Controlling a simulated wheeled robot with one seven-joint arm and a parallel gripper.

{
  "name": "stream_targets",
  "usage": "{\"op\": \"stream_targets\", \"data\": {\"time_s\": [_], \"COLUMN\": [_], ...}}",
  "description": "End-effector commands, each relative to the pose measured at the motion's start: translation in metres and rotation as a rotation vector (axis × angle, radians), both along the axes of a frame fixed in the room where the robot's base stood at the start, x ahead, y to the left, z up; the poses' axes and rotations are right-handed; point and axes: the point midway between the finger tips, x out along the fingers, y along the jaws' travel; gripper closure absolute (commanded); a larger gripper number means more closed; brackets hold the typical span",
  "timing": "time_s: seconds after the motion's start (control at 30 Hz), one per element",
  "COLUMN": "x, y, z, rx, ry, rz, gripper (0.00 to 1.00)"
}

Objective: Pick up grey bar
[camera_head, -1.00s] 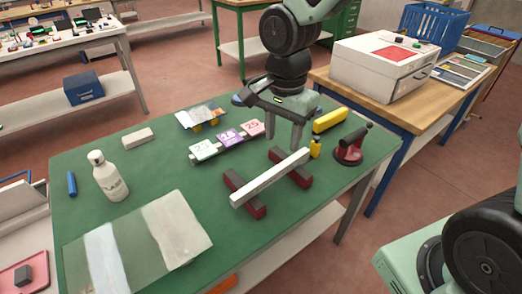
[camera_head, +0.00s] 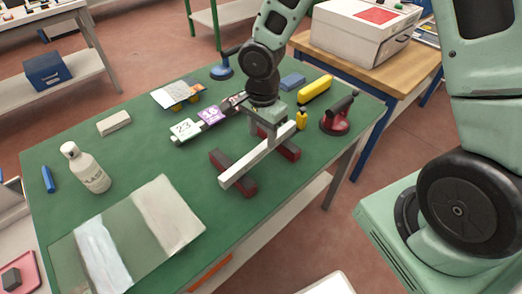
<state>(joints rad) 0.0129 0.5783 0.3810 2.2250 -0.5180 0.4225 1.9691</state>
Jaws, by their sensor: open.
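The grey bar (camera_head: 250,161) lies slantwise across two dark red support blocks, a left one (camera_head: 245,184) and a right one (camera_head: 290,151), on the green table. My gripper (camera_head: 270,133) points down at the bar's far right part, low over it. It is open. One finger shows on the far side of the bar; whether the jaws straddle the bar or touch it I cannot tell, as the fingertips are partly hidden.
A white bottle (camera_head: 86,167) and cloth (camera_head: 130,235) occupy the left side.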

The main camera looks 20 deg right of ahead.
Motion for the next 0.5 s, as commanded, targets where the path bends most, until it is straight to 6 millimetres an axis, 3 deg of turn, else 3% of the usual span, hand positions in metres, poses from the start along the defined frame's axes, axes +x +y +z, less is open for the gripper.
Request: {"op": "stream_targets", "data": {"time_s": [0.17, 0.5], "x": [-0.001, -0.001], "y": [0.001, 0.003], "z": [-0.012, -0.053], "rx": [0.000, 0.000], "ry": [0.002, 0.001], "rz": [0.002, 0.001], "gripper": [0.55, 0.55]}}
